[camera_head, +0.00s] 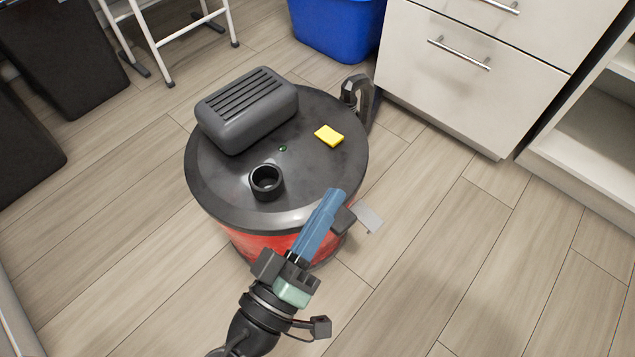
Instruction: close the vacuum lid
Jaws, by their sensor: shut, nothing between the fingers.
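The vacuum has a red drum (262,246) with a round black lid (225,178) sitting on top. The lid carries a ribbed dark motor housing (250,105) and a round black port (266,182). A grey latch-like tab (368,218) sticks out from the near right side of the drum, below the lid rim. My gripper (334,203) has long blue fingers, shut and empty, pointing up and away at the near right rim of the lid. It is just left of the tab. Whether the fingers touch the rim or the tab I cannot tell. They hide part of the drum and rim.
A yellow sponge-like block (329,135) lies on the lid. A black hose or handle (358,95) stands behind the lid. A white drawer cabinet (470,75) and a blue bin (338,28) stand behind. A white metal frame (160,40) is back left. The right floor is clear.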

